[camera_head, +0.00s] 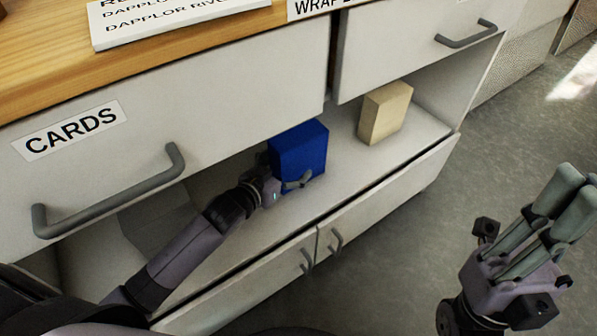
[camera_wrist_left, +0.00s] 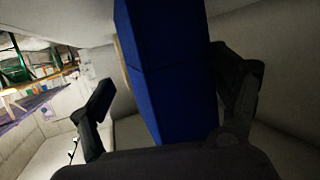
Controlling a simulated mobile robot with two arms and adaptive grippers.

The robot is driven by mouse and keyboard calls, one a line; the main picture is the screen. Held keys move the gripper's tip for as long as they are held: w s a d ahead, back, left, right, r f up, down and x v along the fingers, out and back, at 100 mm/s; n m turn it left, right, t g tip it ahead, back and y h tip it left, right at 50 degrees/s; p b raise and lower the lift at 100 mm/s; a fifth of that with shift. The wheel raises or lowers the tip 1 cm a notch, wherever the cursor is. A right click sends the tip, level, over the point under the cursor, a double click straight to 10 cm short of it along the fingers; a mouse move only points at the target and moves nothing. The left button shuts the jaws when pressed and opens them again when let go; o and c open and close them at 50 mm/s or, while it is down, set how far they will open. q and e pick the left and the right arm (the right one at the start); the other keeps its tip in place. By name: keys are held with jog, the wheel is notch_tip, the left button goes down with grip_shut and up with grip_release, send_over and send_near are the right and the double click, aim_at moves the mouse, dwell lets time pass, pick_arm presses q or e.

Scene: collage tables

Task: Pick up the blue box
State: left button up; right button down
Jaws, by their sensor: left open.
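The blue box (camera_head: 299,152) stands upright on the open shelf under the drawers in the head view. My left gripper (camera_head: 290,185) is open at the box's near lower side, with one finger seen against its front face. In the left wrist view the blue box (camera_wrist_left: 168,75) rises between the two fingers of the left gripper (camera_wrist_left: 170,95). A gap shows between the left finger and the box; the right finger is close beside it, and contact cannot be told. My right gripper (camera_head: 577,190) is off to the right above the floor, empty, its fingers together.
A beige block (camera_head: 385,112) stands on the same shelf (camera_head: 345,160) to the right of the blue box. Drawers with grey handles, one labelled CARDS (camera_head: 72,131), overhang the shelf. Cabinet doors with handles (camera_head: 337,240) are below. The grey floor at right is clear.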

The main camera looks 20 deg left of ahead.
pick_arm(q)
jog(key=x, duration=0.2)
jog(key=shift+w+d+f+b, duration=0.1)
jog(key=shift+w+f+b, duration=0.1)
jog(key=shift+b, duration=0.1)
jog(key=shift+r, duration=0.1)
jog(key=shift+c, duration=0.5)
jog(key=c, duration=1.6)
